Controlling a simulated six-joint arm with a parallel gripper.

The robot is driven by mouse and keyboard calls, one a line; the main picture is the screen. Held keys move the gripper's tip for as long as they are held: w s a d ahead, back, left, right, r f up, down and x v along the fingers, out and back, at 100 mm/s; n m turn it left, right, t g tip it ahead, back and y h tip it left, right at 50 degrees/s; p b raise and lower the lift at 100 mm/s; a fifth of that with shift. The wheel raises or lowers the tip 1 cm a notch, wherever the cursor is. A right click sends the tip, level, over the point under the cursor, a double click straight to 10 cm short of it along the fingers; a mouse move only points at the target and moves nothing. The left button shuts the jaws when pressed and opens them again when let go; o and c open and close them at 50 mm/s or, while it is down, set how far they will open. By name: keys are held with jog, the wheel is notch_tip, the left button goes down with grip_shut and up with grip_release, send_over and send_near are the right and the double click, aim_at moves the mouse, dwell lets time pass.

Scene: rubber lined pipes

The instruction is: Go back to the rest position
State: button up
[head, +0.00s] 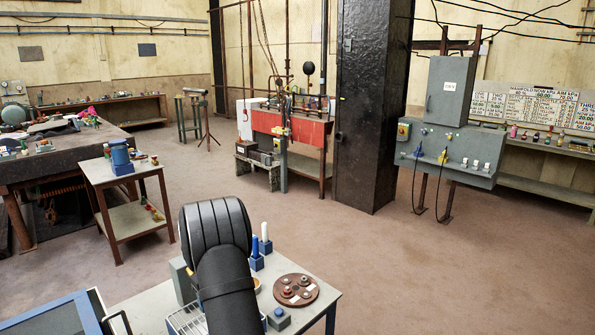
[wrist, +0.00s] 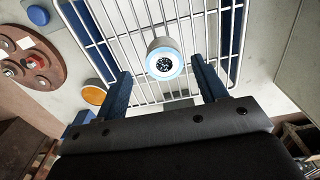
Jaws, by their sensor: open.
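My gripper (wrist: 161,68) shows in the wrist view with its two dark blue fingers apart. A white round piece (wrist: 165,60) with a light blue rim and a dark speckled centre is on a wire rack (wrist: 118,42), in the space between the fingers. Gaps show on both sides of it, and the fingers do not appear to touch it. In the head view my black arm hides the gripper and this piece; part of the wire rack (head: 185,320) shows left of the arm.
A brown disc with bolts (head: 296,290) lies right of my arm on the bench, also in the wrist view (wrist: 32,62). Blue and white upright pieces (head: 265,238) stand behind it. A grey box (head: 182,281) is left of my arm. Open floor (head: 400,270) lies beyond the bench.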

jog(key=s+d+r, duration=0.1)
jog(key=d+r, duration=0.5)
jog(key=d, duration=0.5)
jog(key=s+a+r, duration=0.5)
jog(key=a, duration=0.4)
jog(key=s+a+r, duration=0.4)
jog(key=a+r, duration=0.2)
jog(key=a, duration=0.4)
jog(key=s+a+r, duration=0.5)
jog(key=a, duration=0.4)
jog(key=s+a+f, duration=0.2)
jog(key=a+f, duration=0.2)
jog(key=a, duration=0.3)
jog(key=shift+s+n, duration=0.35)
jog(key=shift+n, duration=0.05)
